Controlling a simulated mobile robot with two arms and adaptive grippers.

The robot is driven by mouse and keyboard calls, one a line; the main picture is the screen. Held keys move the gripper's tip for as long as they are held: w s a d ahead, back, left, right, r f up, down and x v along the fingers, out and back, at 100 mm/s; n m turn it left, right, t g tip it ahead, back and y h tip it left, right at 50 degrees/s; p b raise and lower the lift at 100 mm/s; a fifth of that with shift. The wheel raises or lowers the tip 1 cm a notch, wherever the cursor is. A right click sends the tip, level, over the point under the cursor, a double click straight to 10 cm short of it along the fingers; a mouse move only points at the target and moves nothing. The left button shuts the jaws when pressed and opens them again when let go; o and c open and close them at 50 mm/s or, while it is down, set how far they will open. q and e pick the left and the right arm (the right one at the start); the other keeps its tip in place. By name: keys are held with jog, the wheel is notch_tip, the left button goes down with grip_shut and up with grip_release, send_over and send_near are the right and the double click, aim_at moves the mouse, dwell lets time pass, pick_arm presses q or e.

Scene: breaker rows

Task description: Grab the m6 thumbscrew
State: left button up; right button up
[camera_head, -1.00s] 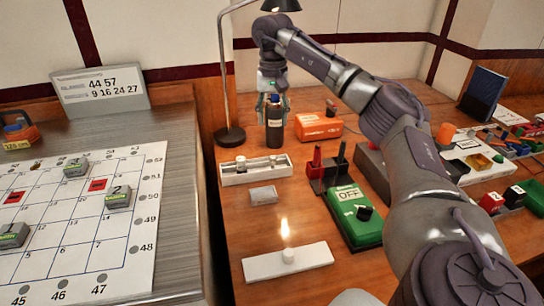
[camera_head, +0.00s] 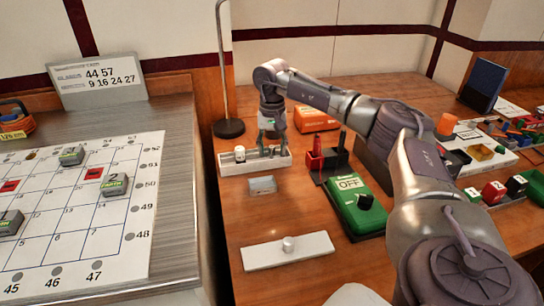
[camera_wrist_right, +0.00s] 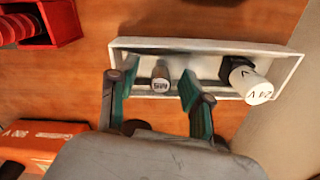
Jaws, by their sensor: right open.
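A small grey cylinder (camera_wrist_right: 160,78) with a label on its end stands in a white tray (camera_wrist_right: 215,47) in the right wrist view. The label is upside down and reads like M5 or M6; I cannot tell which. My right gripper (camera_wrist_right: 159,84) is open, with one finger on each side of this cylinder and apart from it. In the head view my right gripper (camera_head: 272,145) points down over the white tray (camera_head: 228,171) and hides part of its contents. My left gripper is not in view.
A white cylinder marked 24V (camera_wrist_right: 252,86) is in the same tray, beside the right finger. A clear box (camera_head: 263,185) lies in front. A red holder (camera_head: 318,158), orange box (camera_head: 316,119) and green OFF switch box (camera_head: 355,207) stand to the right.

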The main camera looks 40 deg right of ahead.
grip_shut()
dwell(0.3)
